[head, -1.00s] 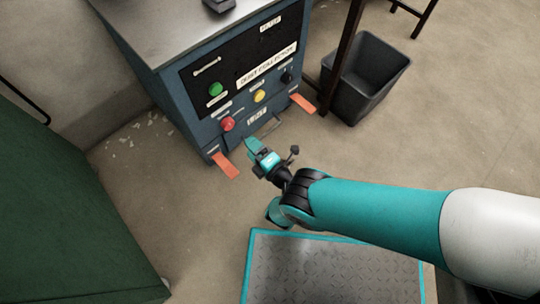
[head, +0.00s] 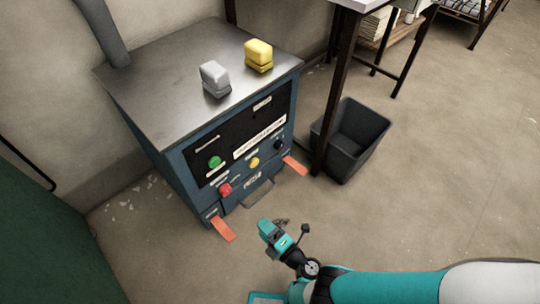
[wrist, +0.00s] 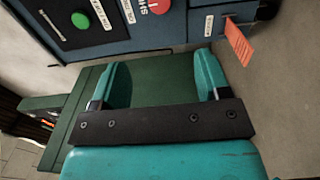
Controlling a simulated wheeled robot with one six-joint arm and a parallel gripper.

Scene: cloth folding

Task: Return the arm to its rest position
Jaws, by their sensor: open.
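My gripper (head: 272,228) is at the end of the teal arm, in front of the blue cabinet and apart from it in the head view. In the wrist view my gripper (wrist: 162,72) shows two teal fingers standing well apart, with nothing between them. The arm comes in from the lower right of the head view, and its lower side is cut off by the frame's edge.
The blue cabinet (head: 187,172) carries a grey block (head: 214,78) and a yellow block (head: 258,55), with orange tabs low on its front. A dark bin (head: 352,140) stands right of it. A green surface (head: 40,240) lies left. Floor at right is clear.

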